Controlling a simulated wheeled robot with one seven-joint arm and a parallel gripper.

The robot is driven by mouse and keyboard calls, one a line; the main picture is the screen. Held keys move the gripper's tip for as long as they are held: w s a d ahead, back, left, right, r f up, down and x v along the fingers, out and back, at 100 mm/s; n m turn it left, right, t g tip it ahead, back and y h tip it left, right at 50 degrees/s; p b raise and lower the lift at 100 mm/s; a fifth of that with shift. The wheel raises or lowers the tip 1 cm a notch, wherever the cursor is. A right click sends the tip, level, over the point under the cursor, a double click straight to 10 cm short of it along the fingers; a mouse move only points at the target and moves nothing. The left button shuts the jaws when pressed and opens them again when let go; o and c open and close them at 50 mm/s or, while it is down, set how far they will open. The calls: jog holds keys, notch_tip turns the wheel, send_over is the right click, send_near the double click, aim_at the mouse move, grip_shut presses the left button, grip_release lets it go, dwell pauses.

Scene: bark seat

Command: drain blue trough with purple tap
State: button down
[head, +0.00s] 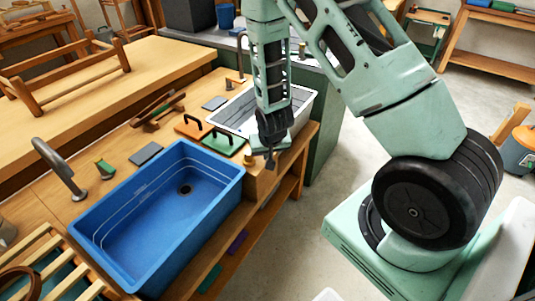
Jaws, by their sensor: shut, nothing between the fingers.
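No clearly purple tap shows; a small purple piece (237,243) is under the bench's front edge, too small to identify. My gripper (270,163) points down, shut and empty, right of the blue trough and near the front of the white trough.
A white trough (303,104) is behind my gripper. Orange (192,126) and green (224,143) handled boards lie between the troughs. A slatted rack (40,270) is at the lower left. Floor (300,240) right of the bench is clear.

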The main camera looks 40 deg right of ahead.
jog(key=shift+w+d+n+y, duration=0.2)
jog(key=shift+d+n+y, duration=0.1)
jog(key=shift+n, duration=0.4)
jog(key=n, duration=0.1)
jog(key=w+d+n+y, duration=0.1)
jog(key=n, duration=0.1)
jog(key=shift+w+d+n+b, duration=0.3)
jog(key=shift+b, duration=0.05)
jog(key=n, duration=0.1)
jog(key=w+n+y+p, duration=0.1)
jog(key=shift+w+d+n, duration=0.2)
jog(key=shift+d+n, duration=0.1)
jog(key=shift+n, duration=0.1)
jog(key=shift+w, duration=0.45)
